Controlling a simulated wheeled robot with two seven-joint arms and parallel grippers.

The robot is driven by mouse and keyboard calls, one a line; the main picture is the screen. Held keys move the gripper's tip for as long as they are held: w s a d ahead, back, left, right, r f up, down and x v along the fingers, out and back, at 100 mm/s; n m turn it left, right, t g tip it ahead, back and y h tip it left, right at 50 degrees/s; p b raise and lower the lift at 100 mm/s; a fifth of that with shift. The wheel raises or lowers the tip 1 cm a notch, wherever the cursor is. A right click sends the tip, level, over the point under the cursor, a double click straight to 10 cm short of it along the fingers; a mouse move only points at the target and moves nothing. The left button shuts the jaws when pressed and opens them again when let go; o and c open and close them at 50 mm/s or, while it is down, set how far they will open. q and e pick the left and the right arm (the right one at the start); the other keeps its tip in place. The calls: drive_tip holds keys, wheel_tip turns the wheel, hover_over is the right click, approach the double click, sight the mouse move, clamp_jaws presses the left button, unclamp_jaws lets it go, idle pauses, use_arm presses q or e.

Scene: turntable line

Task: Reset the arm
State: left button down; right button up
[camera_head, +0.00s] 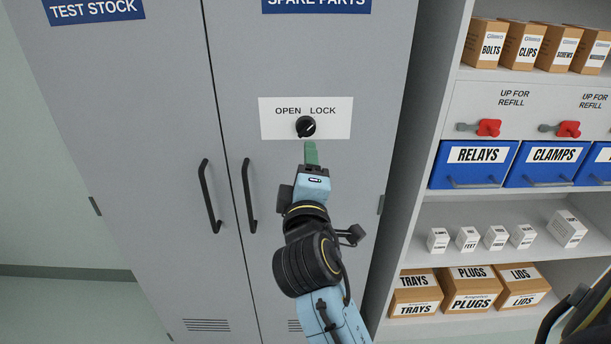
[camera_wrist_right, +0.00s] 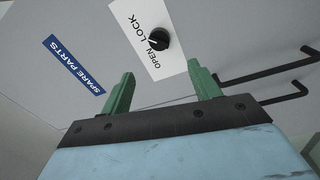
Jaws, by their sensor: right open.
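My right gripper (camera_head: 311,153) is in front of the right cabinet door, just below the dial in the head view. In the right wrist view its two green fingers (camera_wrist_right: 161,84) stand wide apart with nothing between them. The black dial knob (camera_head: 306,126) sits on a white plate (camera_head: 335,126) marked OPEN and LOCK; its white mark appears to lean toward LOCK. The knob (camera_wrist_right: 159,39) shows beyond the fingertips in the wrist view, apart from them. My left gripper is not in view.
The grey cabinet's two doors look closed, with black handles (camera_head: 208,196) and (camera_head: 249,196) left of my right arm. A shelf (camera_head: 450,215) on the right holds small cartons, blue bins (camera_head: 473,165) and brown boxes (camera_head: 475,290). Red levers (camera_head: 488,128) stick out above the bins.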

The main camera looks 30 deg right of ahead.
drive_tip(key=shift+s+a, duration=0.2)
drive_tip(key=shift+s, duration=0.1)
